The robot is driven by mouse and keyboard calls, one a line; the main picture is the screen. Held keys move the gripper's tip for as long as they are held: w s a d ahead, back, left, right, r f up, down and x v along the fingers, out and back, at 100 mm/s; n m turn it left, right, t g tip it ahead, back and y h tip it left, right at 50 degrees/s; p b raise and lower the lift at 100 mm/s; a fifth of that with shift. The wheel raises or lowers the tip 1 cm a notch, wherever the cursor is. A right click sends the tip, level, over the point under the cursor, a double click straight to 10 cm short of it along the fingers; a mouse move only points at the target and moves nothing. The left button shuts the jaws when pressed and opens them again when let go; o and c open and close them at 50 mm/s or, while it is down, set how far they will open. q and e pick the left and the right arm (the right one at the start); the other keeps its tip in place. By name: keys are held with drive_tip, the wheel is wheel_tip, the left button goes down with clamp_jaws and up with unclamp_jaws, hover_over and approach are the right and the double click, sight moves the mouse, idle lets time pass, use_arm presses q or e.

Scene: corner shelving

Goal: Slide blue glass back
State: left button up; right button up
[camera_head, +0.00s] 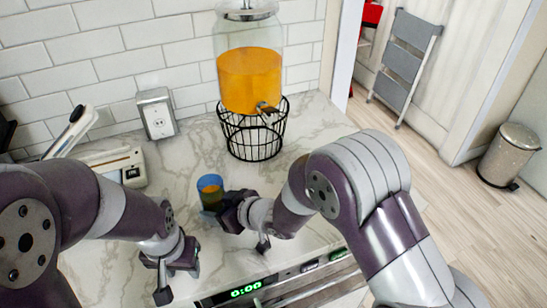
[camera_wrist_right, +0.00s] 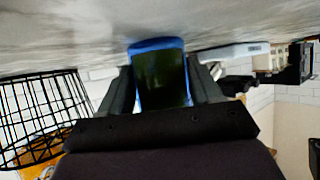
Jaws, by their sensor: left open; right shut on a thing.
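The blue glass (camera_head: 210,189) stands on the marble counter in the head view. It seems to hold some orange content, though this may be seen through the glass. My right gripper (camera_head: 222,207) is at the glass and shut on it. The right wrist view shows the glass (camera_wrist_right: 160,75) between the two fingers, with its blue rim against the counter. My left gripper (camera_head: 172,279) is open and empty, low over the front of the counter, left of and nearer than the glass.
A drink dispenser (camera_head: 250,75) with orange liquid sits on a black wire stand (camera_head: 252,135) behind the glass. A white appliance (camera_head: 118,166) is at the back left.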

use_arm(q)
drive_tip(key=shift+r, duration=0.1)
use_arm(e)
drive_tip(key=o, duration=0.9)
drive_tip(key=shift+c, duration=0.2)
drive_tip(key=shift+d, duration=0.1)
